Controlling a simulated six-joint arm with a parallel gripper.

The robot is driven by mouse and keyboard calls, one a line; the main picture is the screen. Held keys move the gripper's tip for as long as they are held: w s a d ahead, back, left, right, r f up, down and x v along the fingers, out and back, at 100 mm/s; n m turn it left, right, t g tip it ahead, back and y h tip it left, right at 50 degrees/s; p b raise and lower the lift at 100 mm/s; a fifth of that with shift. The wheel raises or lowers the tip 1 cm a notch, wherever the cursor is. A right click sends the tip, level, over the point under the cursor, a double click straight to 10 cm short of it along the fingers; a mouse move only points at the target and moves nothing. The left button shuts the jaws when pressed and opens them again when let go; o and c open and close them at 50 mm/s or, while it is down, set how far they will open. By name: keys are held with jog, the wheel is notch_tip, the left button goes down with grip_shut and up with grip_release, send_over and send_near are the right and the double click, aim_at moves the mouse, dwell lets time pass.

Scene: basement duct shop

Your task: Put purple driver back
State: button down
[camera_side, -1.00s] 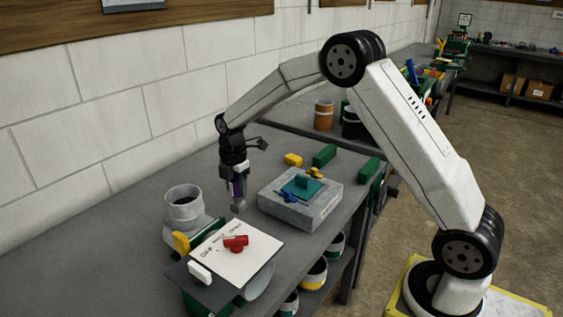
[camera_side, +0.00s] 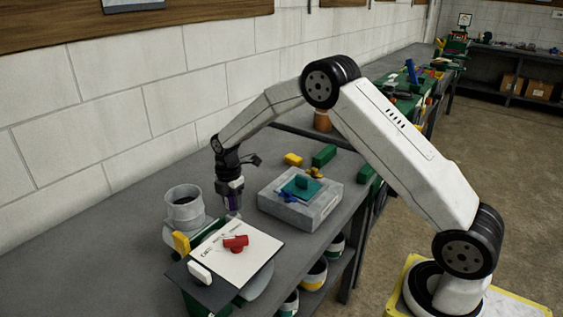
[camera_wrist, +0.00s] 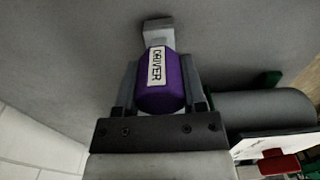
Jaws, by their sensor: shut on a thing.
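My gripper (camera_side: 232,196) is shut on the purple driver, near the bench top left of the grey box. The purple driver (camera_wrist: 160,85) is between the fingers in the wrist view, with a white label reading DRIVER facing the camera. A grey blocky end (camera_wrist: 158,32) shows beyond its handle. In the side view the driver (camera_side: 234,202) hangs roughly upright, partly hidden by the fingers. I cannot tell whether its lower end touches the bench.
A grey cylinder (camera_side: 184,212) stands left of my gripper. A white sheet (camera_side: 238,258) with a red valve-like piece (camera_side: 236,241) lies in front. A grey box (camera_side: 318,212) bearing a teal piece (camera_side: 301,188) is right. Green (camera_side: 324,156) and yellow blocks (camera_side: 293,160) lie behind.

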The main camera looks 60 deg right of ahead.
jog(key=shift+f, duration=0.2)
jog(key=shift+c, duration=0.8)
grip_release()
notch_tip(320, 180, up, 12)
jog(key=shift+r, duration=0.1)
jog(key=shift+s, duration=0.1)
dwell(0.6)
